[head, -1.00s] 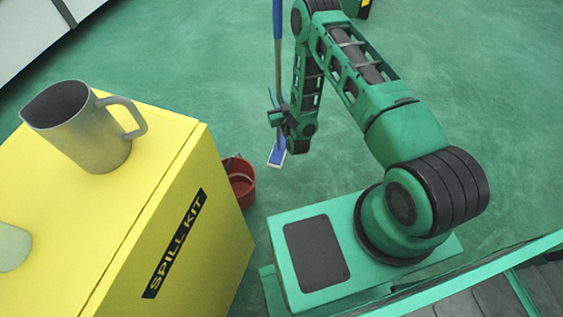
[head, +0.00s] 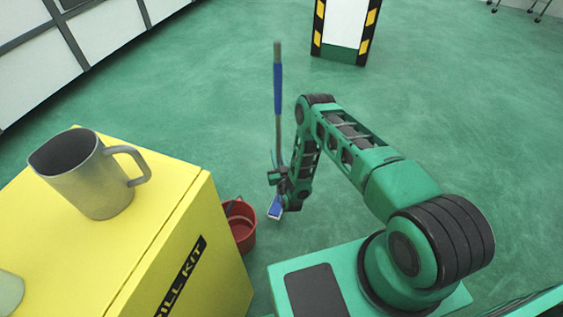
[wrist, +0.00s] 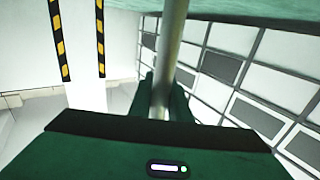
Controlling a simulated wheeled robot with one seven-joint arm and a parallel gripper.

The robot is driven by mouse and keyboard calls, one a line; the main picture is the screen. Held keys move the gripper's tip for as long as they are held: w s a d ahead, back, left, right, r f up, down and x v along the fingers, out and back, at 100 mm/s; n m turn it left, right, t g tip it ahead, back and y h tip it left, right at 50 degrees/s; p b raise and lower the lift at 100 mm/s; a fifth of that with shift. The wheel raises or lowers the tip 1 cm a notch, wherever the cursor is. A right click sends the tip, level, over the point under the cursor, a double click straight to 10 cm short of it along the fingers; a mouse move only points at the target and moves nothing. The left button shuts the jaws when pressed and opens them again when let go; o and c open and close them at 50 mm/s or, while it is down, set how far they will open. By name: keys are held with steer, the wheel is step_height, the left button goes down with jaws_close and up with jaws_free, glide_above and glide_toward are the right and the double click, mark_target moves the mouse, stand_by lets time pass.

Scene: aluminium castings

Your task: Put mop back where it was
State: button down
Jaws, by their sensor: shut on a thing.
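The mop (head: 278,90) stands nearly upright in the head view, with a grey pole, a blue grip sleeve and a small blue-and-white head low down. My gripper (head: 278,175) is shut on the lower part of the pole, above the mop head. The pole also runs up through the wrist view (wrist: 170,55), between my gripper's fingers (wrist: 165,100). The mop head is beside the red bucket (head: 240,226), to its right in the picture. I cannot tell whether the head touches the floor.
A yellow spill kit box (head: 185,200) stands at the left, close to the bucket, with a metal jug (head: 90,185) on top. A white panel with black-and-yellow striped posts (head: 340,25) stands farther back. The green floor (head: 430,110) is open to the right and behind the mop.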

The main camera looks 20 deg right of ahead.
steer(key=w+d+f, duration=0.3)
steer(key=w+f, duration=0.2)
steer(key=f, duration=0.2)
steer(key=shift+d+f, duration=0.2)
steer(key=shift+d, duration=0.05)
stand_by(0.3)
steer(key=c, duration=1.7)
jaws_free()
steer(key=shift+s+f, duration=0.1)
steer(key=shift+o, duration=0.2)
steer(key=shift+s, duration=0.1)
steer(key=s, duration=1.2)
steer(key=shift+a, duration=0.2)
